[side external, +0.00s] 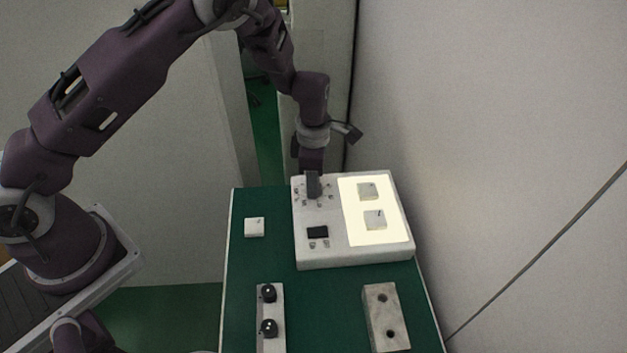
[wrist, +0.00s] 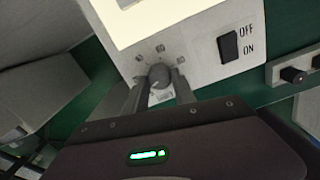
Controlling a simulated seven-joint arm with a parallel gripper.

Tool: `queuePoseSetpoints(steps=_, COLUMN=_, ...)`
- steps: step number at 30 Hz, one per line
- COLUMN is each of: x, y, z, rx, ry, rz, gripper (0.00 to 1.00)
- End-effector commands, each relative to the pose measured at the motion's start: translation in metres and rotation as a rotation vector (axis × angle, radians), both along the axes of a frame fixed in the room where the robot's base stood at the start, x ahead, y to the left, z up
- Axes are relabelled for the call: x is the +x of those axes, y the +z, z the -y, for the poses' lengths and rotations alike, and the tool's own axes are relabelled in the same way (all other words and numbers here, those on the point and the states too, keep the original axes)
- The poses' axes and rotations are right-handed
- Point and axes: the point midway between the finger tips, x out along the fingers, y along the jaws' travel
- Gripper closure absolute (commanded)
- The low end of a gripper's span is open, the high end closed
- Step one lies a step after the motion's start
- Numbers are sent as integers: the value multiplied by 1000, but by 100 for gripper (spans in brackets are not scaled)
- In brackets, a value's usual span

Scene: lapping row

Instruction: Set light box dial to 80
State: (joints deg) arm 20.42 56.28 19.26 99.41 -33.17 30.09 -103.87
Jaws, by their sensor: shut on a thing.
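The light box (side external: 350,257) is a white unit on the green table, with its panel (side external: 378,194) glowing. In the wrist view the box face (wrist: 197,52) fills the upper middle. My gripper (wrist: 162,88) is shut on the dial, one finger on each side. In the side view my gripper (side external: 313,186) reaches down onto the box's far left corner and hides the dial.
A black ON/OFF switch (side external: 317,232) sits on the box in front of the dial. Two small pale squares lie on the glowing panel. Another white square (side external: 254,227) lies left of the box. A strip with black knobs (side external: 268,310) and a holed block (side external: 386,318) are nearer.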

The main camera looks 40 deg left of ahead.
Motion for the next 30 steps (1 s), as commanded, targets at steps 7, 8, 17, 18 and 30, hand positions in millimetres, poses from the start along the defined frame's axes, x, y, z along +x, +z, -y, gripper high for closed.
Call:
queuePoseSetpoints(steps=7, x=1, y=0, z=-1, rx=-1, ry=-230, rz=1, gripper=100)
queuePoseSetpoints(steps=8, x=1, y=0, z=-1, rx=-1, ry=-258, rz=1, gripper=100)
queuePoseSetpoints(steps=17, x=2, y=1, z=-1, rx=0, ry=-545, rz=1, gripper=100)
queuePoseSetpoints(steps=18, x=2, y=1, z=-1, rx=0, ry=-583, rz=1, gripper=100)
queuePoseSetpoints(steps=30, x=4, y=1, z=-1, rx=-1, ry=-962, rz=1, gripper=100)
